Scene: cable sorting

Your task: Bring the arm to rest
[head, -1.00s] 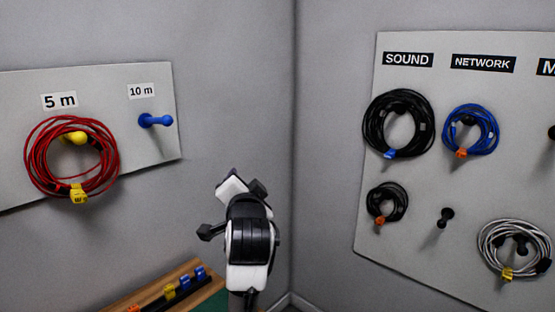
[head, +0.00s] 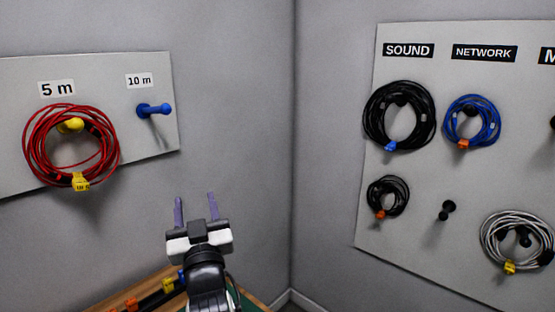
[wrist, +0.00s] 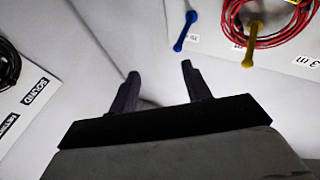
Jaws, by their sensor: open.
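My gripper (head: 195,210) is open and empty in the lower middle of the head view, its two purple-grey fingers pointing up, above the wooden bench. It also shows in the wrist view (wrist: 160,90), with a clear gap between the fingers and the grey wall beyond them. It is apart from the boards and cables.
The left board (head: 20,135) has a red cable coil (head: 37,160) on a yellow peg and an empty blue peg (head: 153,110). The right board (head: 400,235) holds black (head: 371,115), blue (head: 491,122) and grey coils (head: 486,240). A wooden bench (head: 110,300) lies below.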

